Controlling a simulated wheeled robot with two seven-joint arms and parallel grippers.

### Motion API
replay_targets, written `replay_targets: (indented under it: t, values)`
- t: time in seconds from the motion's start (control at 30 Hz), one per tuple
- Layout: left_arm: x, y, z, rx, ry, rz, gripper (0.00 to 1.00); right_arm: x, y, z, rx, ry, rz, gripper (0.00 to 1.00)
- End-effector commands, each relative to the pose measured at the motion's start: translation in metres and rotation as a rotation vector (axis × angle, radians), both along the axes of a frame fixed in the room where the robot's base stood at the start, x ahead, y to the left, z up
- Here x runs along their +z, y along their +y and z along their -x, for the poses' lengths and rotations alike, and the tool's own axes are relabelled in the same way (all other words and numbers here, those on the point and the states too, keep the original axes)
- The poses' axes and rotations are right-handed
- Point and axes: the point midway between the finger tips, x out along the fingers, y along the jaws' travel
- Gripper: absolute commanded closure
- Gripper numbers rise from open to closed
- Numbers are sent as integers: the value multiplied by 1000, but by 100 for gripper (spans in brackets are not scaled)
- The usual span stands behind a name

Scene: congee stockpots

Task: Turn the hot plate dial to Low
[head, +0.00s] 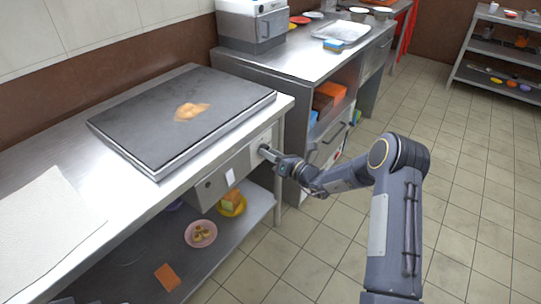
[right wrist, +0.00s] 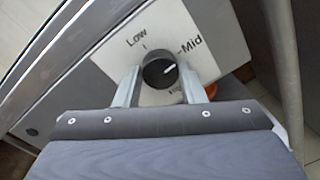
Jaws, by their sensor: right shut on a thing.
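The hot plate (head: 150,125) is a wide dark slab set into the steel counter, with a control panel (head: 215,180) on the counter's front. The dial (right wrist: 158,74) is a dark round knob on a white label plate in the right wrist view. Its white pointer mark leans up and right, roughly toward "Mid". "Low" is printed at the upper left, and a third label below is mostly hidden. My right gripper (head: 266,151) is at the panel's right end, shut on the dial with one finger (right wrist: 127,87) on each side. My left gripper is not in view.
An orange-brown food piece (head: 191,111) lies on the hot plate. A white cloth or paper (head: 45,225) lies on the counter at left. Bowls (head: 200,233) and a sponge-like block stand on the shelf below. A second counter (head: 300,65) stands beyond; the tiled floor at right is clear.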

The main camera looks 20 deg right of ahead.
Motion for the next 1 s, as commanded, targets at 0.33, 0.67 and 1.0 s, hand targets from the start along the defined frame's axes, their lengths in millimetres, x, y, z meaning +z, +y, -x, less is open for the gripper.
replay_targets:
  t: [0.33,0.67,1.0]
  values:
    - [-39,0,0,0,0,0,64,-6,-1,0,-3,-157,199,86]
    - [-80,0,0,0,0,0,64,-7,-1,0,-2,-352,448,86]
    - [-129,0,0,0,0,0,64,-8,-1,0,-3,-552,703,86]
